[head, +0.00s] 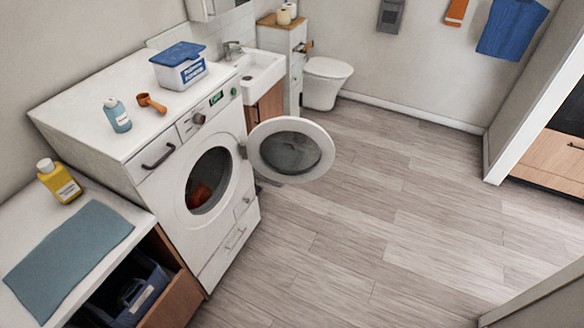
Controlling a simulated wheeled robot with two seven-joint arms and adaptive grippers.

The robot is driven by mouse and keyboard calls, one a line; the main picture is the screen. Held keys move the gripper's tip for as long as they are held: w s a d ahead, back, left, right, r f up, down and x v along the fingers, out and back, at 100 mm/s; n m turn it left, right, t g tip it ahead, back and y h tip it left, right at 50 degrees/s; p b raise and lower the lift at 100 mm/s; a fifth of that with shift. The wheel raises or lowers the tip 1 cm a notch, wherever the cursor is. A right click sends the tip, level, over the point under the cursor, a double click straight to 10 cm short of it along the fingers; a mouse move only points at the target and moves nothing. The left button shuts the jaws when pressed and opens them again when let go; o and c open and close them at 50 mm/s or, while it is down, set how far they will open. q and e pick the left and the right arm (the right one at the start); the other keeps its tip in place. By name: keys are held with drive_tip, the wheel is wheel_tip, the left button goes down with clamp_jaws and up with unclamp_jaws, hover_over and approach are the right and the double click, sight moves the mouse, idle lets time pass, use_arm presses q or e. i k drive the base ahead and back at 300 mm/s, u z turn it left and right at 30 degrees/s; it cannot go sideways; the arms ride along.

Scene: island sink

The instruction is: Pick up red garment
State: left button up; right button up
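A red-orange garment (201,194) lies inside the drum of the white washing machine (222,232). Only a small part of it shows through the round opening, low in the drum. The machine's round door (291,150) is swung open to the right. Neither of my grippers is in the head view.
On the machine top stand a white box with a blue lid (179,67), a blue-grey bottle (117,115) and an orange scoop (151,103). A counter at the left holds a yellow bottle (59,181) and a blue cloth (68,256). The wooden floor (400,215) is clear.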

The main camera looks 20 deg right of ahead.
sight(202, 193)
drive_tip(key=z, duration=0.05)
drive_tip(key=k, duration=0.35)
drive_tip(key=z, duration=1.4)
drive_tip(key=i, duration=5.4)
drive_tip(key=u, duration=4.5)
drive_tip(key=i, duration=0.95)
drive_tip(key=z, duration=0.05)
